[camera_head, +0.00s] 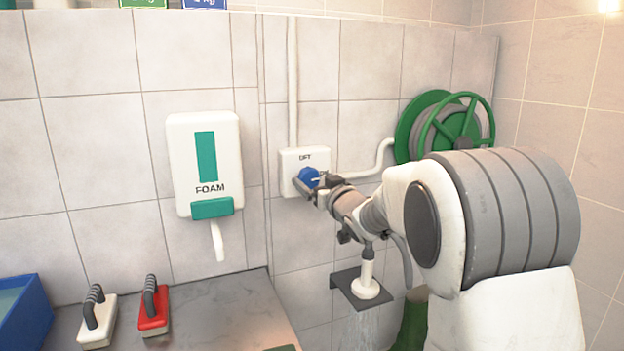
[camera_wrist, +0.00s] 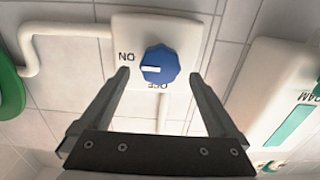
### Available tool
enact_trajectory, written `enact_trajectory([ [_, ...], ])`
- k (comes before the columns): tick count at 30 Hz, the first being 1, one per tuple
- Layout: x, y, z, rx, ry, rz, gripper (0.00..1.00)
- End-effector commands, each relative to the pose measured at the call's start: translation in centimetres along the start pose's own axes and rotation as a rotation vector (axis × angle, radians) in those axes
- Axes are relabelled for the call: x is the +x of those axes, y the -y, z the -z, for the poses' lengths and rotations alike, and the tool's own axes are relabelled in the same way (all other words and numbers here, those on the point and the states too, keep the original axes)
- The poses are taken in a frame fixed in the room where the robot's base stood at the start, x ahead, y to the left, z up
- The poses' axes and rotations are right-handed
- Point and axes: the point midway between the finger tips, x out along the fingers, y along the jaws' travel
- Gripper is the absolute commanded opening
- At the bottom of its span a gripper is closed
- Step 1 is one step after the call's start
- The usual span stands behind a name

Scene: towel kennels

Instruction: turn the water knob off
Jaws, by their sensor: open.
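The blue water knob (camera_head: 307,176) sits on a white wall plate (camera_head: 290,160) marked OFF at its top. In the wrist view the knob (camera_wrist: 165,60) has a white pointer mark turned toward the ON label on the plate (camera_wrist: 187,35); this view is upside down. My gripper (camera_head: 312,186) is at the knob. In the wrist view its open fingers (camera_wrist: 160,77) stand to either side of the knob, with a visible gap on each side. Whether a finger touches the knob I cannot tell. My gripper partly covers the plate's right side in the head view.
A white foam dispenser (camera_head: 208,160) hangs left of the plate. A green hose reel (camera_head: 450,125) is to the right, behind my arm. A white spray nozzle (camera_head: 366,285) on a dark bracket has faint streaks below it. Two brushes (camera_head: 98,318) (camera_head: 154,308) lie on the counter (camera_head: 225,310).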

Motion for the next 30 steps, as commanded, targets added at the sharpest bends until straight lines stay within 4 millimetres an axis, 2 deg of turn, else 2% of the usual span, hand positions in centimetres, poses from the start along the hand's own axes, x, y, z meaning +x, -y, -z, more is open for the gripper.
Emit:
enact_trajectory([
  [6,2.1,0.0,0.0,-0.001,0.000,0.000,0.96],
  [18,2.6,0.0,0.0,0.000,0.001,0.000,0.96],
  [30,2.6,0.0,0.0,-0.001,0.001,0.000,0.24],
])
